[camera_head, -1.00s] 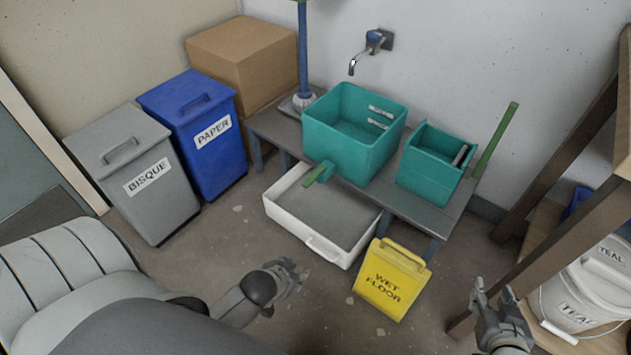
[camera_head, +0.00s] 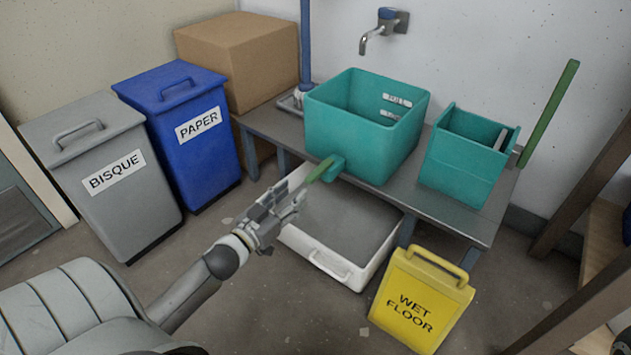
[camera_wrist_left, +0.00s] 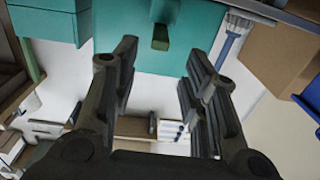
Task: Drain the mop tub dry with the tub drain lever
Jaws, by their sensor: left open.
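The teal mop tub (camera_head: 350,135) stands on a grey bench, with white labels inside its far wall. Its green drain lever (camera_head: 322,169) sticks out low at the tub's front left corner. My left gripper (camera_head: 292,192) is open just below and left of the lever, its fingers pointing toward it. In the left wrist view the lever (camera_wrist_left: 161,38) shows between and beyond the two open fingers, on the teal tub (camera_wrist_left: 115,35). I cannot tell if the fingers touch it. A white catch tray (camera_head: 345,268) sits on the floor below. My right gripper is out of view.
A teal wringer bucket (camera_head: 462,165) with a green handle stands right of the tub. A yellow wet floor sign (camera_head: 420,300) stands in front. Grey (camera_head: 110,190) and blue (camera_head: 185,135) bins and a cardboard box (camera_head: 240,60) stand left. A faucet (camera_head: 383,28) is above.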

